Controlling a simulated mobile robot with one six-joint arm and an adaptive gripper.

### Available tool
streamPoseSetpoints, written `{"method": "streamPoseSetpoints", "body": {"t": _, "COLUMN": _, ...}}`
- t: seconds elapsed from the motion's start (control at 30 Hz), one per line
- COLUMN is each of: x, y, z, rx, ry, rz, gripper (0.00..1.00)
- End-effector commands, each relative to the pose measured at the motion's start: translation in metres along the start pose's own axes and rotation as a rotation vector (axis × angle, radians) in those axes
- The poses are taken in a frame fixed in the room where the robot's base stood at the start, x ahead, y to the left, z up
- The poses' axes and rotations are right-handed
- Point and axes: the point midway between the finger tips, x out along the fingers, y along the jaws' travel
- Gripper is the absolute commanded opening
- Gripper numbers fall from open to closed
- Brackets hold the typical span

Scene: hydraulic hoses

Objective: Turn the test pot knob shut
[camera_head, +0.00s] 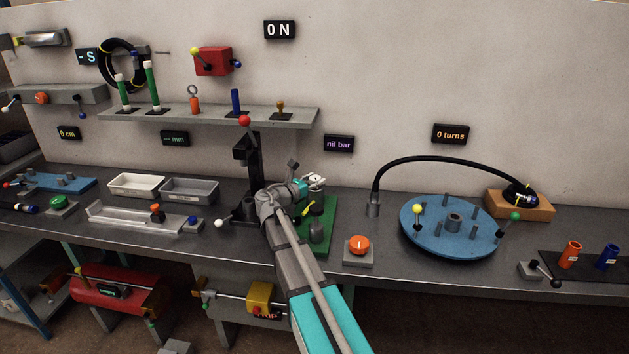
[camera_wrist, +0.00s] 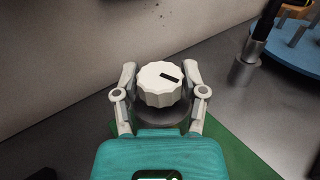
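The test pot knob (camera_wrist: 163,84) is white with a scalloped rim and a short black mark on its top, right of centre. It sits on a dark round body in the wrist view. In the head view the white knob (camera_head: 316,181) shows at the back of the green board (camera_head: 325,212), partly behind my arm. My gripper (camera_wrist: 161,76) has one finger on each side of the knob, very close to its rim. I cannot tell whether both fingers touch it. My gripper (camera_head: 305,185) also shows in the head view.
A black press column (camera_head: 246,165) with a red ball stands left of my gripper. A grey cylinder (camera_head: 317,230) and a yellow lever (camera_head: 308,208) are on the board. An orange button (camera_head: 359,245) and blue turntable (camera_head: 432,235) lie right. The pressure display (camera_head: 339,144) reads "nil bar".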

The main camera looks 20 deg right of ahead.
Motion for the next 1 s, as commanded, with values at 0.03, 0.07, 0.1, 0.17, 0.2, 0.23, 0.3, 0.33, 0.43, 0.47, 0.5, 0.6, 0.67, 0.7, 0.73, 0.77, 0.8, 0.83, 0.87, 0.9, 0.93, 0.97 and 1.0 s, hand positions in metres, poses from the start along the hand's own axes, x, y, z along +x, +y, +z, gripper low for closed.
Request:
{"method": "streamPoseSetpoints", "body": {"t": 0.03, "x": 0.0002, "y": 0.0001, "z": 0.0001, "rx": 0.000, "ry": 0.000, "rz": 0.000, "gripper": 0.29}}
{"method": "streamPoseSetpoints", "body": {"t": 0.07, "x": 0.0002, "y": 0.0001, "z": 0.0001, "rx": 0.000, "ry": 0.000, "rz": 0.000, "gripper": 0.23}}
{"method": "streamPoseSetpoints", "body": {"t": 0.1, "x": 0.0002, "y": 0.0002, "z": 0.0001, "rx": 0.000, "ry": 0.000, "rz": 0.000, "gripper": 0.16}}
{"method": "streamPoseSetpoints", "body": {"t": 0.17, "x": 0.0001, "y": 0.0002, "z": 0.0001, "rx": 0.000, "ry": 0.000, "rz": 0.000, "gripper": 0.07}}
{"method": "streamPoseSetpoints", "body": {"t": 0.2, "x": 0.0001, "y": 0.0002, "z": 0.0001, "rx": 0.000, "ry": 0.000, "rz": 0.000, "gripper": 0.07}}
{"method": "streamPoseSetpoints", "body": {"t": 0.23, "x": 0.0001, "y": 0.0004, "z": 0.0001, "rx": 0.000, "ry": 0.000, "rz": -0.001, "gripper": 0.07}}
{"method": "streamPoseSetpoints", "body": {"t": 0.3, "x": 0.0003, "y": 0.0009, "z": 0.0001, "rx": 0.000, "ry": -0.001, "rz": -0.008, "gripper": 0.07}}
{"method": "streamPoseSetpoints", "body": {"t": 0.33, "x": 0.0005, "y": 0.0011, "z": 0.0001, "rx": 0.000, "ry": -0.001, "rz": -0.014, "gripper": 0.07}}
{"method": "streamPoseSetpoints", "body": {"t": 0.43, "x": 0.0011, "y": 0.0022, "z": 0.0002, "rx": 0.000, "ry": -0.001, "rz": -0.045, "gripper": 0.07}}
{"method": "streamPoseSetpoints", "body": {"t": 0.47, "x": 0.0012, "y": 0.0025, "z": 0.0002, "rx": 0.000, "ry": -0.001, "rz": -0.057, "gripper": 0.07}}
{"method": "streamPoseSetpoints", "body": {"t": 0.5, "x": 0.0012, "y": 0.0032, "z": 0.0002, "rx": 0.000, "ry": -0.001, "rz": -0.076, "gripper": 0.07}}
{"method": "streamPoseSetpoints", "body": {"t": 0.6, "x": 0.0013, "y": 0.0040, "z": 0.0002, "rx": 0.000, "ry": -0.001, "rz": -0.129, "gripper": 0.07}}
{"method": "streamPoseSetpoints", "body": {"t": 0.67, "x": 0.0013, "y": 0.0041, "z": 0.0003, "rx": 0.000, "ry": -0.001, "rz": -0.163, "gripper": 0.07}}
{"method": "streamPoseSetpoints", "body": {"t": 0.7, "x": 0.0014, "y": 0.0043, "z": 0.0003, "rx": 0.000, "ry": -0.001, "rz": -0.185, "gripper": 0.07}}
{"method": "streamPoseSetpoints", "body": {"t": 0.73, "x": 0.0013, "y": 0.0043, "z": 0.0003, "rx": 0.000, "ry": -0.001, "rz": -0.203, "gripper": 0.07}}
{"method": "streamPoseSetpoints", "body": {"t": 0.77, "x": 0.0014, "y": 0.0044, "z": 0.0003, "rx": 0.000, "ry": -0.001, "rz": -0.219, "gripper": 0.07}}
{"method": "streamPoseSetpoints", "body": {"t": 0.8, "x": 0.0014, "y": 0.0046, "z": 0.0003, "rx": 0.000, "ry": -0.001, "rz": -0.242, "gripper": 0.07}}
{"method": "streamPoseSetpoints", "body": {"t": 0.83, "x": 0.0013, "y": 0.0044, "z": 0.0003, "rx": 0.000, "ry": -0.001, "rz": -0.260, "gripper": 0.07}}
{"method": "streamPoseSetpoints", "body": {"t": 0.87, "x": 0.0014, "y": 0.0045, "z": 0.0003, "rx": 0.000, "ry": -0.001, "rz": -0.276, "gripper": 0.07}}
{"method": "streamPoseSetpoints", "body": {"t": 0.9, "x": 0.0014, "y": 0.0043, "z": 0.0004, "rx": 0.000, "ry": -0.001, "rz": -0.297, "gripper": 0.07}}
{"method": "streamPoseSetpoints", "body": {"t": 0.93, "x": 0.0013, "y": 0.0040, "z": 0.0004, "rx": 0.000, "ry": -0.001, "rz": -0.311, "gripper": 0.07}}
{"method": "streamPoseSetpoints", "body": {"t": 0.97, "x": 0.0012, "y": 0.0039, "z": 0.0004, "rx": 0.000, "ry": -0.001, "rz": -0.324, "gripper": 0.07}}
{"method": "streamPoseSetpoints", "body": {"t": 1.0, "x": 0.0010, "y": 0.0034, "z": 0.0004, "rx": 0.000, "ry": -0.002, "rz": -0.339, "gripper": 0.07}}
